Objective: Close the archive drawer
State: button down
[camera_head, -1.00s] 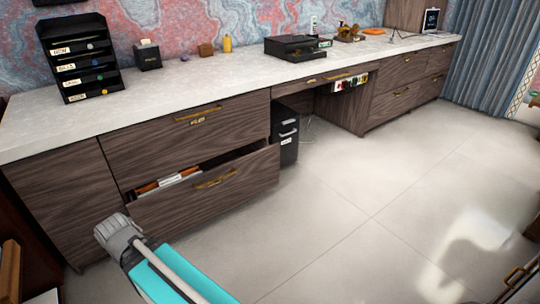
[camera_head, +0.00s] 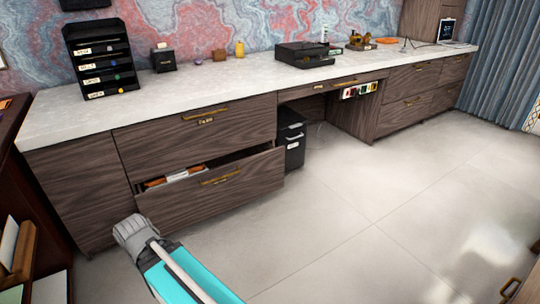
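The archive drawer (camera_head: 238,189) is the lower drawer of the left cabinet, with a dark wood front and a brass handle (camera_head: 221,177). It stands partly open, and files (camera_head: 174,177) show inside along its top edge. The drawer above it (camera_head: 160,143) is shut and has a brass handle and a small label. My arm reaches in from the bottom of the view, and its grey end (camera_head: 135,230) is in front of the drawer's lower left in the picture. I cannot make out gripper fingers or anything held.
A black bin (camera_head: 291,140) stands just right of the open drawer, under the desk. The pale floor (camera_head: 340,220) in front is clear. A dark shelf unit (camera_head: 22,215) stands at the left edge. A letter rack (camera_head: 103,68) and a black printer-like box (camera_head: 305,54) are on the counter.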

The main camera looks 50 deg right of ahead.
aim_at(234, 180)
jog(key=z, duration=1.65)
jog(key=i, duration=1.45)
jog(key=u, duration=0.85)
